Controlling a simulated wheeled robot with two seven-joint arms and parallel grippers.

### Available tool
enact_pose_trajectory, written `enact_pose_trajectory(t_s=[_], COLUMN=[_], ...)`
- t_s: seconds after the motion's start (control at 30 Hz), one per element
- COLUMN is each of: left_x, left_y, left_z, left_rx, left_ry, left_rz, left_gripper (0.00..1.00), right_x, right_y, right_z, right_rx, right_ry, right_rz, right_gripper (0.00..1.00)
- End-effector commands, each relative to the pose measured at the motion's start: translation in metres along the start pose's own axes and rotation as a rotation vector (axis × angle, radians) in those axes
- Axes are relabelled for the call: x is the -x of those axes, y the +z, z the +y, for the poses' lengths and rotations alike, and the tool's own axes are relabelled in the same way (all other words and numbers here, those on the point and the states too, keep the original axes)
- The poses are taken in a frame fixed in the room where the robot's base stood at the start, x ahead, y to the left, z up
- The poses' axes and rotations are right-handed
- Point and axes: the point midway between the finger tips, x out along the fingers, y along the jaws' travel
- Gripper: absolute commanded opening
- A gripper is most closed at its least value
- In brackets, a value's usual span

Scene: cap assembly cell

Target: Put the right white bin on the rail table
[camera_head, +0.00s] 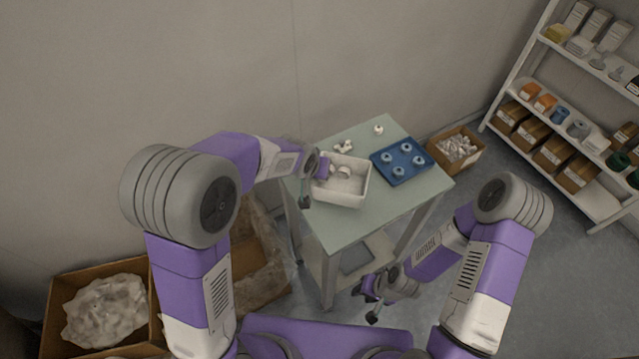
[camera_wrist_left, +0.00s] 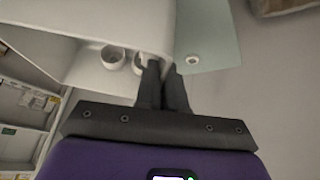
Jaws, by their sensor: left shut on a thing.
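A white bin (camera_head: 338,199) is at the left side of a pale green-topped table (camera_head: 392,200), with a few white round parts inside. Whether it rests on the top or hangs just above it I cannot tell. My left gripper (camera_head: 309,190) is at the bin's left wall. In the left wrist view, the left gripper (camera_wrist_left: 163,68) is shut on the wall of the white bin (camera_wrist_left: 140,22). My right gripper (camera_head: 367,303) is low in front of the table, empty, its fingers apart. Only one white bin shows.
A blue tray (camera_head: 402,177) with several ring-shaped parts is right of the bin. Small white parts (camera_head: 343,147) lie behind it. A carton (camera_head: 457,158) and a shelf rack (camera_head: 560,100) stand to the right. Open boxes (camera_head: 62,292) are on the floor at left.

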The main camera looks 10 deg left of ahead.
Motion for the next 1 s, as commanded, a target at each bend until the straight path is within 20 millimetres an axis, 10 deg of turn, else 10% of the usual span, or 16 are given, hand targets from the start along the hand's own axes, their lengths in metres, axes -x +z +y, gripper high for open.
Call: enact_pose_trajectory(t_s=[0.77, 1.0], left_x=[-0.041, -0.040], left_y=[0.023, 0.022], left_z=[-0.003, -0.003], left_rx=[0.000, 0.000], left_ry=[0.001, 0.000], left_rz=[0.002, 0.001], left_gripper=[0.00, 0.34], right_x=[-0.013, -0.012], right_y=[-0.001, -0.001], right_z=[0.005, 0.004], right_rx=[0.000, 0.000], right_ry=[0.000, 0.000], right_rz=[0.000, 0.000], right_gripper=[0.38, 0.38])
